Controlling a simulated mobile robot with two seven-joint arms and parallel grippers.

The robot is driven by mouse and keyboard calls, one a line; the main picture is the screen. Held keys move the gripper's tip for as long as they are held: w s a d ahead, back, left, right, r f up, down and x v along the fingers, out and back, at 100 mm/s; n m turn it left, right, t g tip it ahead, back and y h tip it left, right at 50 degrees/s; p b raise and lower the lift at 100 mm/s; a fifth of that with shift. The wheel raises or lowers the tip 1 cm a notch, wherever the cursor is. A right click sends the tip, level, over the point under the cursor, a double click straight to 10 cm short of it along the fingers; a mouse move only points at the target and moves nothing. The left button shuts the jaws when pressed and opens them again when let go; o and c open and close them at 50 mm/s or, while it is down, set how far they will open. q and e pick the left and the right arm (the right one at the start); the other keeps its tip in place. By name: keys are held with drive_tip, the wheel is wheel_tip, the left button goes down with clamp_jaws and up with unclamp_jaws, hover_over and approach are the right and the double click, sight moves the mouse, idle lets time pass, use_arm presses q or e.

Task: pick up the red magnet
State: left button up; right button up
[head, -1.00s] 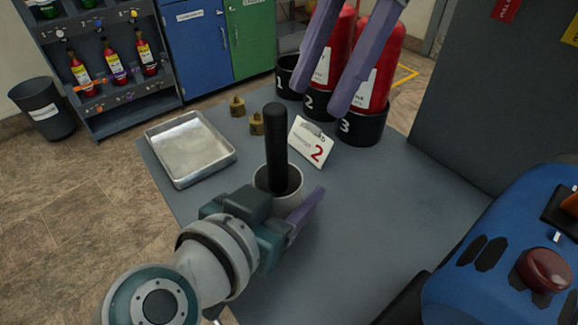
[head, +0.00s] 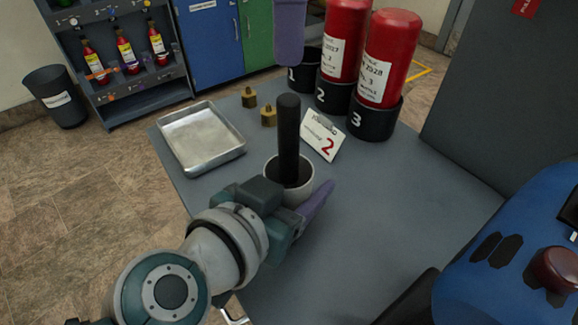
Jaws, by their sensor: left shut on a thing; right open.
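I cannot make out a red magnet for certain in the head view. A dark red dome (head: 558,269) sits on the blue machine at the right edge; I cannot tell whether it is a magnet. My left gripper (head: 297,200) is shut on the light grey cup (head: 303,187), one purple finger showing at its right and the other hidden. A black rod (head: 288,135) stands upright in the cup. My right gripper (head: 290,38) is open at the top edge, partly out of the picture, with one purple finger hanging in front of the cylinders' stands.
A metal tray (head: 236,150) and two brass fittings (head: 268,117) lie on the grey table (head: 375,225). A card marked 2 (head: 322,138) stands behind the cup. Red cylinders (head: 391,55) stand in black holders at the back. The blue machine (head: 470,270) fills the right.

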drive_tip(key=shift+s+a+n, duration=0.1)
drive_tip(key=shift+s+n, duration=0.1)
drive_tip(key=shift+n, duration=0.9)
hover_over(289, 136)
drive_tip(key=f, duration=0.5)
drive_tip(key=shift+w+a+f, duration=0.1)
drive_tip(key=shift+w+f, duration=0.3)
drive_tip(key=shift+f, duration=1.4)
drive_tip(key=shift+w+f, duration=0.1)
drive_tip(key=shift+f, duration=1.45)
clamp_jaws()
